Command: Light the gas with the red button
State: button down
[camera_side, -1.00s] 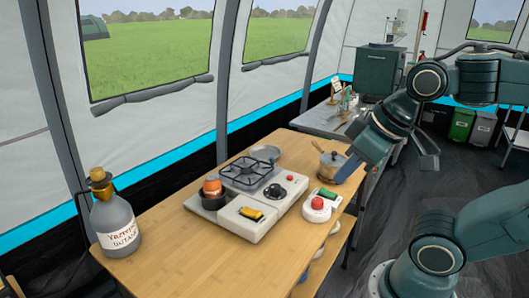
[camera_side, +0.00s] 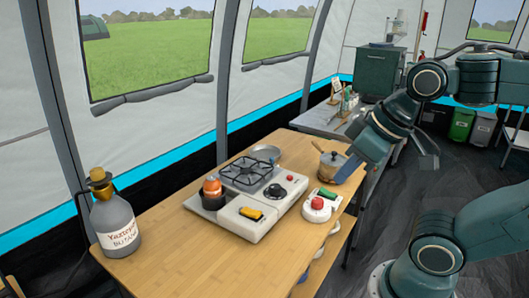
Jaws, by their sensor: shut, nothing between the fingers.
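A white gas stove (camera_side: 232,222) with a black grate (camera_side: 250,172) stands on the wooden table. It carries a dark knob (camera_side: 275,191) and a small red button (camera_side: 290,178); no flame shows. A separate white box with a large red button (camera_side: 317,203) and a green part (camera_side: 327,193) sits just right of the stove. My gripper (camera_side: 346,174) points down beside the small pot at the table's right edge, behind the white box. It is shut and empty, apart from both red buttons; its fingertips are small and hard to make out.
A labelled grey bottle (camera_side: 117,228) stands at the table's left end. A small pot (camera_side: 326,168) with a wooden handle is close to my gripper. The front of the wooden table (camera_side: 190,265) is clear.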

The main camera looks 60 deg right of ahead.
jog(key=shift+w, duration=0.1)
dwell(0.3)
jog(key=w, duration=0.1)
jog(key=m+t+h, duration=0.3)
jog(key=m+h, duration=0.1)
jog(key=m, duration=1)
send_over(290, 178)
notch_tip(290, 178, down, 14)
jog(key=shift+s+d+f, duration=0.15)
jog(key=shift+s+d, duration=0.05)
jog(key=shift+s, duration=0.05)
jog(key=shift+f, duration=0.2)
jog(key=shift+f, duration=4.2)
